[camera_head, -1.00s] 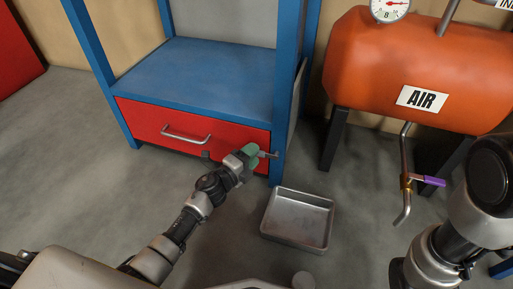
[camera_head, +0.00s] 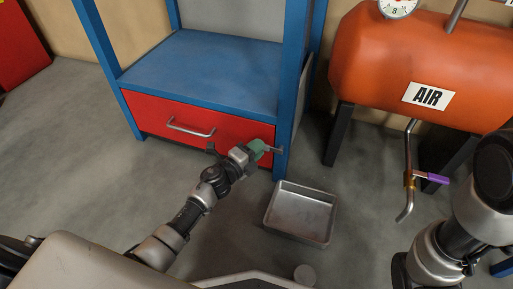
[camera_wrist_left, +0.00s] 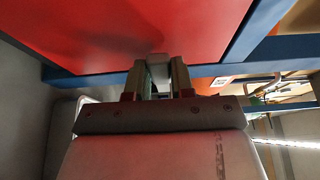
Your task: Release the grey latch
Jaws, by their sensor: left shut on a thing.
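The red drawer (camera_head: 205,126) of the blue cabinet is closed, with a metal bar handle (camera_head: 190,129) on its front. The small grey latch (camera_head: 275,150) is at the drawer's right end, by the blue post. My left gripper (camera_head: 262,147) is at the latch, low in front of the drawer's right end. In the left wrist view its two fingers (camera_wrist_left: 157,78) are shut on the pale grey latch (camera_wrist_left: 156,60), against the red front. The fingers cover much of the latch, and its exact angle is too small to tell. My right gripper is out of view.
A shallow metal tray (camera_head: 300,212) lies on the floor right of my left gripper. An orange air tank (camera_head: 410,70) on dark legs stands at the right, with a pipe and purple valve handle (camera_head: 437,178) below. The floor at the left is clear.

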